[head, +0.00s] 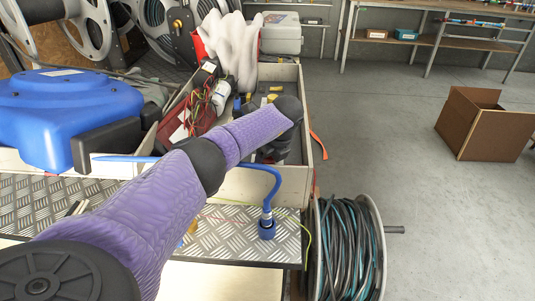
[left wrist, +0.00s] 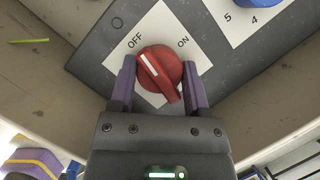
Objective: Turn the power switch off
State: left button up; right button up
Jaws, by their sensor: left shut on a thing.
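The power switch is a red rotary knob (left wrist: 160,72) on a white label with the words OFF and ON, set in a dark grey panel (left wrist: 97,50). The white mark on the knob points up and left, towards OFF. My left gripper (left wrist: 160,84) is shut on the knob, with one purple finger on each side of it. In the head view my purple left arm reaches over the open-topped box, and its fingers and the switch are hidden there. My right gripper is not in view.
A blue hose reel (head: 65,110) stands left of my arm. The box (head: 318,150) holds wires and parts. A blue hose (head: 275,185) stands on the metal tread plate. A cable spool (head: 350,250) is at the front. A cardboard box (head: 490,130) stands on clear floor.

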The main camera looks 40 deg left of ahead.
pick_arm(q)
jog(key=shift+n, duration=0.4)
jog(key=shift+d+f, duration=0.1)
dwell(1.0)
dwell(0.6)
jog(key=shift+g, duration=0.3)
dwell(0.6)
dwell(0.8)
jog(key=o, duration=1.3)
jog(key=shift+r, duration=0.35)
jog(key=p+v, duration=0.5)
jog(key=v, duration=0.4)
jog(key=shift+d+r, duration=0.1)
jog(key=shift+d, duration=0.05)
